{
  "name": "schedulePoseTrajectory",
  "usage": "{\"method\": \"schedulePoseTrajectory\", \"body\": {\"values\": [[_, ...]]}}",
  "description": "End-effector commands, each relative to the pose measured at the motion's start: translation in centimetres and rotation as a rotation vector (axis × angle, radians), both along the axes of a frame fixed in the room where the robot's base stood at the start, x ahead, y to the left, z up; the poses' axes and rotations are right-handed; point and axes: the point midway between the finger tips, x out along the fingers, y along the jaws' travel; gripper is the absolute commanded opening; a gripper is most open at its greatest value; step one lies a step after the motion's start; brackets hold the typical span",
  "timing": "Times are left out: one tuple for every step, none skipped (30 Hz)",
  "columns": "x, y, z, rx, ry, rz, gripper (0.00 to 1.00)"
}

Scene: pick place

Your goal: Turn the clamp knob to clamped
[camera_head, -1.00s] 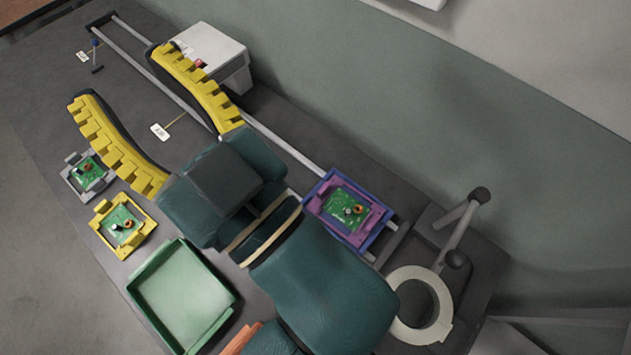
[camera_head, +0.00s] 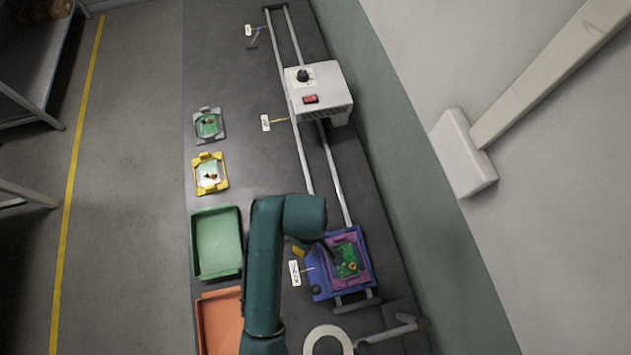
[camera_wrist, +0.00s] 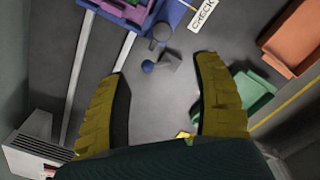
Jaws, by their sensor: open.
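My gripper (camera_wrist: 161,66) is open in the wrist view, its two yellow ribbed fingers spread apart with nothing held. Ahead of and between the fingertips is a grey round-topped knob (camera_wrist: 160,33), near a grey block with a blue ball (camera_wrist: 148,67). I cannot tell which is the clamp knob, or its setting. The blue carriage (camera_wrist: 174,13) with a purple holder (camera_wrist: 125,10) is just beyond. In the head view the carriage (camera_head: 325,289) holds the purple holder and a green board (camera_head: 347,262); my arm hides most of the gripper there.
A white box (camera_head: 325,92) with a black dial (camera_head: 302,75) and red switch (camera_head: 310,99) straddles the rails (camera_head: 302,150). Green (camera_head: 217,243) and orange (camera_head: 218,320) trays stand left of my arm. A CHECK label (camera_head: 295,273) sits beside the carriage. A grey ring (camera_head: 328,336) is nearby.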

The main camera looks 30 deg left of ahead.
Motion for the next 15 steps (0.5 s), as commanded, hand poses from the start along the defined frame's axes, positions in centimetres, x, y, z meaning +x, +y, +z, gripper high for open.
{"method": "schedulePoseTrajectory", "body": {"values": [[-0.5, 0.0, -0.2, -0.009, 0.020, 0.018, 0.67], [-0.6, 0.0, -0.6, -0.012, 0.025, 0.022, 0.67], [-0.7, 0.0, -1.2, -0.012, 0.027, 0.023, 0.67], [-0.6, 0.0, -1.6, -0.012, 0.026, 0.022, 0.67], [-0.6, -0.1, -2.2, -0.012, 0.026, 0.022, 0.67], [-0.6, -0.1, -3.0, -0.012, 0.026, 0.021, 0.67], [-0.7, -0.1, -3.7, -0.012, 0.027, 0.020, 0.67], [-0.6, -0.1, -4.4, -0.011, 0.025, 0.020, 0.67], [-0.6, -0.1, -5.4, -0.012, 0.026, 0.020, 0.67], [-0.7, -0.1, -6.1, -0.012, 0.026, 0.019, 0.67], [-0.6, -0.1, -6.9, -0.011, 0.025, 0.019, 0.67], [-0.6, -0.1, -7.8, -0.011, 0.024, 0.019, 0.67], [-0.6, -0.1, -8.6, -0.011, 0.024, 0.018, 0.67], [-0.6, -0.1, -9.3, -0.011, 0.024, 0.018, 0.67], [-0.6, -0.1, -10.3, -0.011, 0.023, 0.018, 0.67]]}}
